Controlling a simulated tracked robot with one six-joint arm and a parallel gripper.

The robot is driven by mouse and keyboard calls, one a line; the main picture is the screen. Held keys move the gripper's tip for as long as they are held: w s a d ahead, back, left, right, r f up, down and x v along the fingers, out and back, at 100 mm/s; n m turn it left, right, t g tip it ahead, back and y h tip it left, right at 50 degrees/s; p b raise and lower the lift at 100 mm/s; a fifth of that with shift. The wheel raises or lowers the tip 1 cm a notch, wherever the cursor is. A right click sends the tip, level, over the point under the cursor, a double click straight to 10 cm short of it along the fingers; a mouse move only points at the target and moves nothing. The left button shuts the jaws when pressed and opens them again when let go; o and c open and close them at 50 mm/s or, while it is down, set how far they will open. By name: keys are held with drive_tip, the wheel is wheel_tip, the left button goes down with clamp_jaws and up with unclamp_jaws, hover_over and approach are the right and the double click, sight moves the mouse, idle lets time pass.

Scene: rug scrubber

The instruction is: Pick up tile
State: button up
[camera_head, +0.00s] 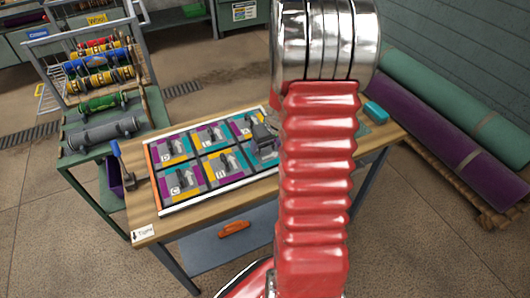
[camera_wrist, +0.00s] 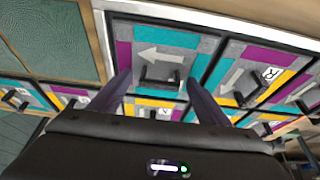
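Carpet-like tiles in grey, teal, purple and yellow, with arrows, letters and dark handles, sit in a white-edged board (camera_head: 205,203) on the wooden table. In the wrist view, one tile (camera_wrist: 160,38) with a grey arrow lies ahead of my gripper (camera_wrist: 157,82). Its dark handle (camera_wrist: 160,84) shows between my two fingers. The fingers are spread apart, with nothing visibly held. In the head view, my gripper (camera_head: 262,136) is over the right part of the board, partly hidden behind my red arm. The tile under it is mostly covered.
A blue-handled tool (camera_head: 121,160) stands at the table's left edge, and a teal object (camera_head: 376,112) lies at its right. A rack with coloured rollers (camera_head: 100,78) stands at left. An orange-handled item (camera_head: 234,228) is on the lower shelf. Rolled rugs (camera_head: 450,90) lie at right.

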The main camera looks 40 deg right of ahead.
sight(267, 145)
drive_tip(key=c, duration=1.4)
drive_tip(key=shift+o, duration=0.2)
wheel_tip(267, 145, up, 10)
idle(0.4)
